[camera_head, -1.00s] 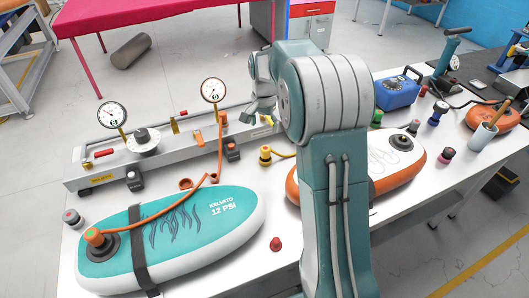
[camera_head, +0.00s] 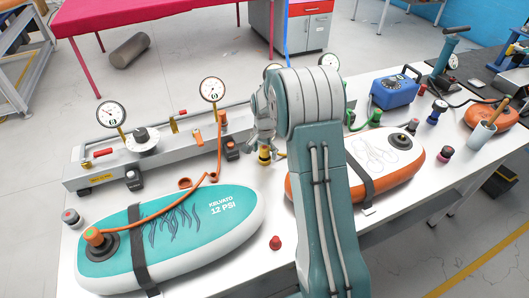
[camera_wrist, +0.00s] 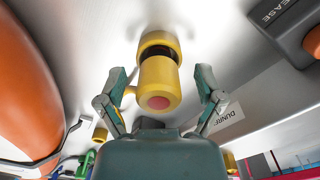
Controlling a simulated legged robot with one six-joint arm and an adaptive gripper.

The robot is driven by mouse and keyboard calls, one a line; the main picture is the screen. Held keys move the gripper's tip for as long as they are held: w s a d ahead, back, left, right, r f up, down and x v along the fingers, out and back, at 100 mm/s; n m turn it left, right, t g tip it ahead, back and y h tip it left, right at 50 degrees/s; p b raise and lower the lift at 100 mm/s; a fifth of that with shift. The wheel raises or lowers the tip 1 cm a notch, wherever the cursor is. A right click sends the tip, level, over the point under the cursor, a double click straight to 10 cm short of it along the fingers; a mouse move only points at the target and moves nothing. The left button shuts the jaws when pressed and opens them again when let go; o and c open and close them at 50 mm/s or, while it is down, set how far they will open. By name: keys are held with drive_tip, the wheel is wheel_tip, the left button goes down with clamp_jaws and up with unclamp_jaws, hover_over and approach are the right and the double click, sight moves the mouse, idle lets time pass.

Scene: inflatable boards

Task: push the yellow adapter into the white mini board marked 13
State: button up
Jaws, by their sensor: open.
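The yellow adapter (camera_head: 264,153) stands on the white table between the teal board and the orange-edged white board. My gripper (camera_head: 262,137) is just above and behind it in the head view, partly covering it. In the wrist view the yellow adapter (camera_wrist: 159,78) lies between the spread fingers of my gripper (camera_wrist: 163,84), with a dark band and a reddish end; no finger is closed on it. The white-topped board with orange sides (camera_head: 388,154) is right of my arm, partly hidden by it. It bears a line drawing and a black valve; I cannot read a 13.
The teal board (camera_head: 185,222) with an orange hose (camera_head: 150,212) lies at left. The grey gauge rail (camera_head: 100,174) runs behind. A blue pump box (camera_head: 396,91) is at back right. The table's front centre is mostly clear.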

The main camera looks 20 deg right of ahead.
drive_tip(key=shift+f, duration=0.2)
clamp_jaws()
drive_tip(key=shift+r, duration=0.1)
